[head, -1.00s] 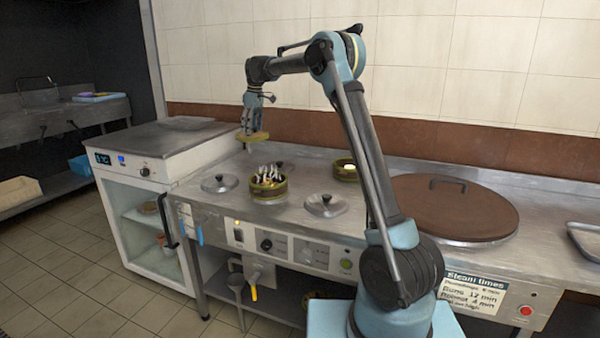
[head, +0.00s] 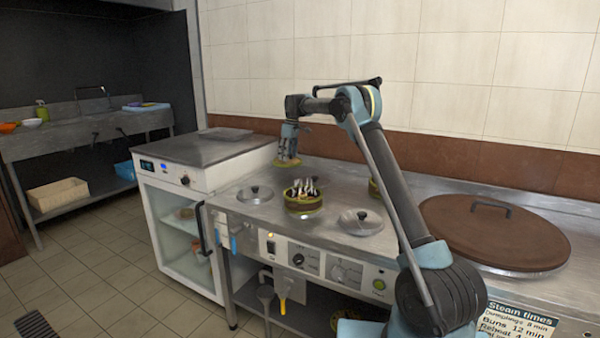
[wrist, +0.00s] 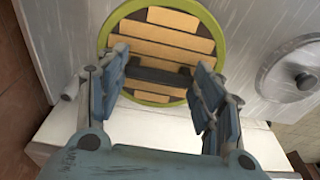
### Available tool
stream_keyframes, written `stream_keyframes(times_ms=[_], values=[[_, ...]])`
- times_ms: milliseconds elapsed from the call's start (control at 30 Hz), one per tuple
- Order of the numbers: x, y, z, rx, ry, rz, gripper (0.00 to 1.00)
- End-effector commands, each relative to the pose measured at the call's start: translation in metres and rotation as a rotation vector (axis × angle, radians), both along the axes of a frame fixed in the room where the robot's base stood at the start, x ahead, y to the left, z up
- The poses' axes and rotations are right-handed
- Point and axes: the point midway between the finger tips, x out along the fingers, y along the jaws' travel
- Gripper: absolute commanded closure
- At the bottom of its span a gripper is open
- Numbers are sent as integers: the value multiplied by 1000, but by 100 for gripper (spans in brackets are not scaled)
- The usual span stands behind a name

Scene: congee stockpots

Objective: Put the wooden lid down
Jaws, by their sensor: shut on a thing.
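The wooden lid (wrist: 160,25) is round, with pale slats, a green rim and a dark bar handle (wrist: 160,78). In the wrist view my gripper (wrist: 155,72) has its fingers at both ends of the handle and is shut on it. In the head view the lid (head: 287,163) hangs level under my gripper (head: 289,148), at the back of the steel counter, behind the open steamer basket (head: 303,206). Whether its underside touches the counter cannot be told.
White pieces fill the basket. Metal lids lie to its left (head: 255,194) and right (head: 360,221). Another basket (head: 374,188) is partly hidden behind my arm. A big brown lid (head: 495,232) covers the right side. A white cabinet (head: 205,160) stands left of the counter (head: 225,193).

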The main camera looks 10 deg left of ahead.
Motion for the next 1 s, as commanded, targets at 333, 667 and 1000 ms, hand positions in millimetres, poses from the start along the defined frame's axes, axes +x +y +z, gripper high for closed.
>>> stream_keyframes(times_ms=[333, 667, 1000], values=[[0, 0, -29, 0, 0, 0, 63], [-1, 0, -57, 0, 0, 0, 63], [0, 0, -59, 0, 0, 0, 21]])
